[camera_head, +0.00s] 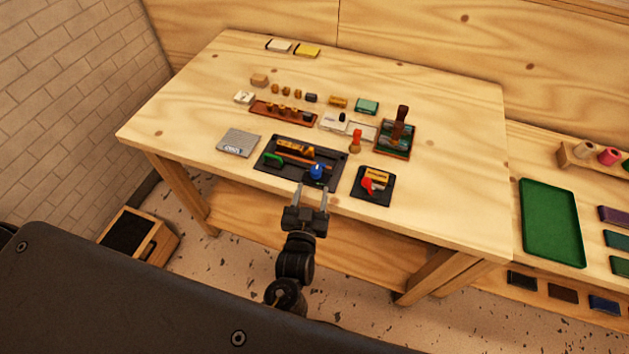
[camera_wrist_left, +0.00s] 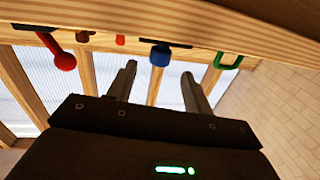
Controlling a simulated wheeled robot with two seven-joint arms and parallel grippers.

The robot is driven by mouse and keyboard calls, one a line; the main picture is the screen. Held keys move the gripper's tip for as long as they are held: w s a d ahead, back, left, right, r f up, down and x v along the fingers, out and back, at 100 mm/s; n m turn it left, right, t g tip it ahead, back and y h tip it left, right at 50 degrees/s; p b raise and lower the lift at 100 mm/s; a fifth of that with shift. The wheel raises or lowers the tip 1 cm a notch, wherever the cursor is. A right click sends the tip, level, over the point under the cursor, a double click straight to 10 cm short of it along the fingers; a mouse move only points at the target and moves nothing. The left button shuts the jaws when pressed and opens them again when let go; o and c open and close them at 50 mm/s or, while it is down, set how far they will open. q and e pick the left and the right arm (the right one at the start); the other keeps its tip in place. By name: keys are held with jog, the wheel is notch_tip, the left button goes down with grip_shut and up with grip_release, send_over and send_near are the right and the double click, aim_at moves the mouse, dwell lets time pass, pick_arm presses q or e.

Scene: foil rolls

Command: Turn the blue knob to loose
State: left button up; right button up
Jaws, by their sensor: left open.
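The blue knob (camera_head: 316,171) sits at the right front of a dark plate (camera_head: 328,157) on the table. In the left wrist view the blue knob (camera_wrist_left: 160,57) shows just beyond and between the fingertips. My left gripper (camera_head: 312,189) is open at the table's front edge, close to the knob, with nothing between its fingers. In the left wrist view the open gripper (camera_wrist_left: 160,74) points toward the knob, apart from it as far as I can tell. Markings around the knob are too small to read. My right gripper is out of view.
A green handle (camera_head: 273,159) and a yellow-brown roll (camera_head: 296,149) are on the same plate. A red lever (camera_head: 373,186) stands on a dark plate to the right. A grey card (camera_head: 238,142) lies left. The wooden table (camera_head: 440,215) is clear at its right front.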

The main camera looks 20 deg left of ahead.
pick_arm(q)
jog(key=s, duration=0.3)
jog(key=shift+s+d, duration=0.15)
jog(key=shift+s, duration=0.05)
dwell(0.4)
jog(key=s+d+f+m+g+h, duration=0.1)
jog(key=s+f+g, duration=0.25)
jog(key=f, duration=0.55)
jog(key=s+d+f+m+g+h+b, duration=0.15)
jog(key=s+f, duration=0.25)
jog(key=f, duration=0.6)
jog(key=s+f+g+h, duration=0.1)
jog(key=s+f+g, duration=0.2)
jog(key=f, duration=0.6)
jog(key=s+a+f+g+b, duration=0.1)
jog(key=s+a+f+g, duration=0.2)
jog(key=s+f, duration=0.4)
jog(key=s+a+f+g, duration=0.2)
jog(key=s+a+f, duration=0.1)
jog(key=s+f, duration=0.4)
jog(key=s+a+f+g+y, duration=0.1)
jog(key=s+a+f+g, duration=0.1)
jog(key=s+a+f, duration=0.2)
jog(key=s+a+f+g+b, duration=0.1)
jog(key=s+a+f+g, duration=0.1)
jog(key=s+a, duration=0.5)
jog(key=shift+s+f+m+y+b, duration=0.35)
jog(key=shift+s+f, duration=0.2)
jog(key=shift+f, duration=0.3)
